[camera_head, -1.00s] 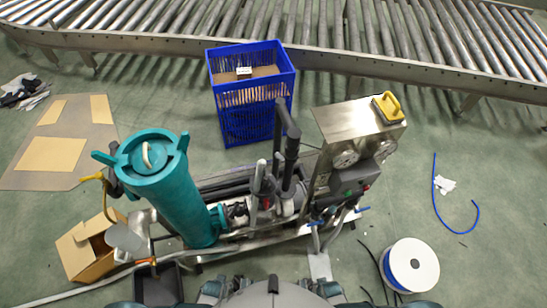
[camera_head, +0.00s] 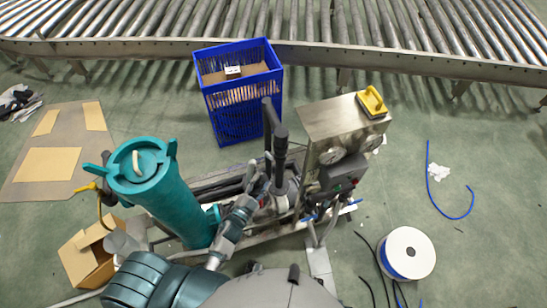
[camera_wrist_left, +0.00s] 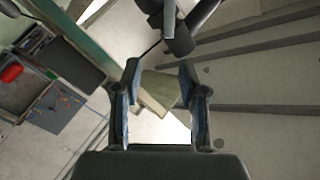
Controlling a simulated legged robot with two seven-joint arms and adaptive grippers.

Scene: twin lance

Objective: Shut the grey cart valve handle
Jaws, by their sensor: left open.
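The cart (camera_head: 328,175) stands in the middle of the floor, with a teal canister, dark pipes and a metal gauge box. The grey valve handle (camera_head: 250,174) appears as a slim upright lever beside the dark vertical pipe, partly hidden by my gripper. My left gripper (camera_head: 252,192) reaches in from the lower left, close to the handle; contact cannot be told. In the left wrist view its fingers (camera_wrist_left: 159,100) are spread with nothing gripped between them. A grey bar (camera_wrist_left: 169,18) beside dark piping shows beyond the fingertips there. My right gripper is not in view.
The teal canister (camera_head: 165,200) stands left of my gripper, and the dark pipe (camera_head: 279,145) rises just right of it. A blue crate (camera_head: 236,105) is behind the cart. A cable spool (camera_head: 407,254) sits at right. Open floor lies beyond it.

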